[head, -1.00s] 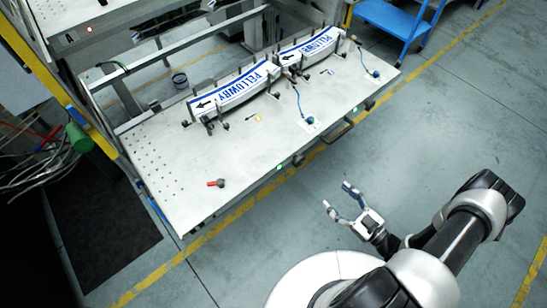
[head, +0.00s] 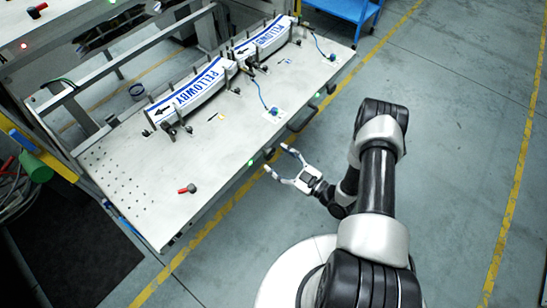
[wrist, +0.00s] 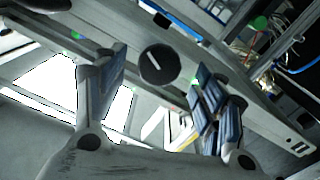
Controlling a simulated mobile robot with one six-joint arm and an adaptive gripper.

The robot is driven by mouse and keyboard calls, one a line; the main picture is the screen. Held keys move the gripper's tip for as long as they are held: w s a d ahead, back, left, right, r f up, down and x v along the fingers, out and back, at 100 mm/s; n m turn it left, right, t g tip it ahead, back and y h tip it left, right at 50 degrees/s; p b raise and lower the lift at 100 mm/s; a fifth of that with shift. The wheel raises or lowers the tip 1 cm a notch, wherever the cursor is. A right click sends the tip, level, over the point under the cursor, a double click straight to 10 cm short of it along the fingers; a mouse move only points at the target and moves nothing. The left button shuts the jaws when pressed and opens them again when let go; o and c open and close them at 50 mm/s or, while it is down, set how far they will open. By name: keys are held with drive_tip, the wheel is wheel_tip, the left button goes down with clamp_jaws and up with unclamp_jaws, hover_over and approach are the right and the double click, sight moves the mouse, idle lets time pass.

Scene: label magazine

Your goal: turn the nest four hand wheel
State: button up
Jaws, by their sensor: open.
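My gripper (head: 277,160) is open and empty, just off the front edge of the steel table (head: 150,215). In the wrist view, a round dark hand wheel (wrist: 158,64) with a pale line across its face lies beyond and between my two open fingers (wrist: 160,92), apart from them. In the head view, a small dark wheel (head: 268,153) shows on the table's front edge close to my fingertips. No nest number is readable, so I cannot tell which nest it belongs to.
Two curved white label strips (head: 190,95) with blue lettering stand in holders on the table. A red-handled part (head: 187,188) lies near the front left. A dark handle (head: 301,118) juts from the front edge. Green lights (head: 250,162) sit along it. Open floor lies right.

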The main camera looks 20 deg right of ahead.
drive_tip(key=shift+x, duration=1.35)
drive_tip(key=shift+c, duration=0.3)
drive_tip(key=c, duration=1)
drive_tip(key=shift+m, duration=0.4)
drive_tip(key=m, duration=0.2)
drive_tip(key=shift+m+b, duration=0.4)
drive_tip(key=shift+m, duration=2)
